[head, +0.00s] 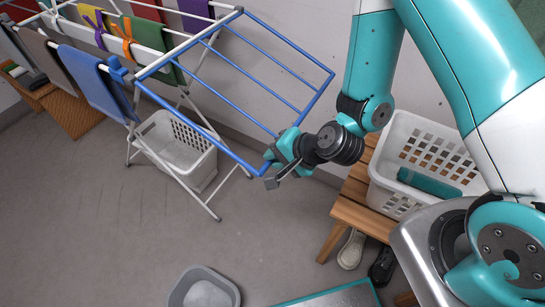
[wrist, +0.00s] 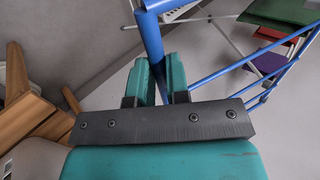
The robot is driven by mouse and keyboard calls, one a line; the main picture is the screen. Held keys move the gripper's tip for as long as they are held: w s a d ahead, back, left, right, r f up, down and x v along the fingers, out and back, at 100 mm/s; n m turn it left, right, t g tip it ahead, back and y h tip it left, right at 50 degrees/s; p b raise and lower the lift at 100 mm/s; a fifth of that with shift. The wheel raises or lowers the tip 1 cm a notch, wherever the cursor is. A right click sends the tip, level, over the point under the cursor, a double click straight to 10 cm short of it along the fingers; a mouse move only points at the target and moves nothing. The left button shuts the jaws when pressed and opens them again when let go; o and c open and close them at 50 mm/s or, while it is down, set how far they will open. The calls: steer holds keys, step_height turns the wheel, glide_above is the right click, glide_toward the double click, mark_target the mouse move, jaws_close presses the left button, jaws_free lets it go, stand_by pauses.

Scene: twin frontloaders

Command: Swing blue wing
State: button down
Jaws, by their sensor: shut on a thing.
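The blue wing (head: 232,152) is a barred frame on the right side of the white drying rack (head: 205,203). It extends out to the right, roughly level or slightly tilted. My gripper (head: 272,168) is at the wing's near outer corner, shut on its blue bar. In the wrist view the blue bar (wrist: 151,40) runs down between the two teal fingers of my gripper (wrist: 158,82). The part of the bar inside the fingers is hidden.
A white laundry basket (head: 183,152) stands under the rack. Another white basket (head: 410,135) with a teal item sits on a wooden bench (head: 352,213), with shoes below. A grey tub (head: 205,285) is on the floor. Cloths hang on the rack. The floor at left front is clear.

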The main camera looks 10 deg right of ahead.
steer(key=shift+w+r, duration=0.2)
steer(key=shift+r, duration=0.1)
step_height(320, 180, up, 6)
steer(key=s+d+p, duration=0.1)
steer(key=p, duration=0.5)
step_height(320, 180, up, 6)
steer(key=p, duration=0.7)
steer(key=shift+s+d, duration=0.25)
steer(key=shift+s, duration=0.05)
steer(key=c, duration=0.9)
jaws_free()
steer(key=shift+f, duration=0.1)
